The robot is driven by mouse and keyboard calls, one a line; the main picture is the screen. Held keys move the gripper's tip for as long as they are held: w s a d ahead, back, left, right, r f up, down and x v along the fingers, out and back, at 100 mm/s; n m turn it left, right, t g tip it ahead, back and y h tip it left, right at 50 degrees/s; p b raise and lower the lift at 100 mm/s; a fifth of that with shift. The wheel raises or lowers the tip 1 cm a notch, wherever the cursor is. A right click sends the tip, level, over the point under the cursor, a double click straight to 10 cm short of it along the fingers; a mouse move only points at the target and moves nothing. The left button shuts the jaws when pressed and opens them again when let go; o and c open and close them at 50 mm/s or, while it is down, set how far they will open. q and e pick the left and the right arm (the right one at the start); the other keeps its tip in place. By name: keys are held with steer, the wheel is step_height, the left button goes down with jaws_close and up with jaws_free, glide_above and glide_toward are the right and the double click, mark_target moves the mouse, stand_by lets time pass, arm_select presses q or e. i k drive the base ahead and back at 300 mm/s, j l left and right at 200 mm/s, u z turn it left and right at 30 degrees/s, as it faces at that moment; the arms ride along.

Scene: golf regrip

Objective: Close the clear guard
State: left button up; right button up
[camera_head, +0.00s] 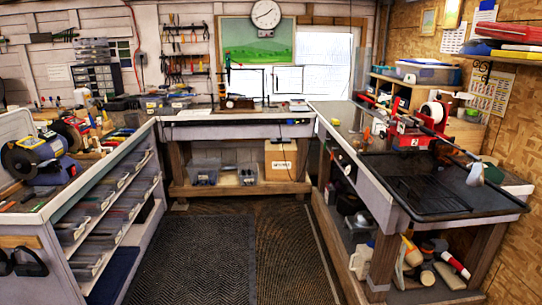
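No clear guard can be picked out for certain at this size. A blue bench grinder (38,158) with dark wheels stands on the left bench, and a second machine with a red part (70,132) is just behind it. Any clear shield on them is too small to tell, and so is whether it is open or shut. On the right bench a red clamping machine (408,136) holds a long dark golf shaft, with a pale club head (475,174) at the near end. Neither of my grippers shows in the view.
The left bench (92,182) has sloping shelves of grey bins below. The back bench (215,131) joins the right bench, which carries a black tray (425,194). The dark floor mat (195,260) between them is clear. Bottles and boxes sit on the lower shelves.

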mark_target(358, 52)
steer(key=i, duration=2.55)
steer(key=i+j+z, duration=0.1)
steer(key=i+z, duration=0.15)
steer(key=i, duration=0.25)
steer(key=i+j+z, duration=0.25)
steer(key=i, duration=0.2)
steer(key=i+j+z, duration=0.25)
steer(key=i, duration=0.25)
steer(key=i+j+z, duration=0.25)
steer(key=i, duration=0.2)
steer(key=i+j+z, duration=0.25)
steer(key=z, duration=0.15)
steer(key=i+j+z, duration=0.35)
steer(key=j+z, duration=0.4)
steer(key=i+j+z, duration=0.15)
steer(key=j+z, duration=0.25)
steer(key=j, duration=0.15)
steer(key=j+z, duration=0.75)
steer(key=j, duration=0.25)
steer(key=j+z, duration=0.1)
steer(key=j, duration=0.35)
steer(key=k+j+z, duration=0.15)
steer(key=j, duration=0.25)
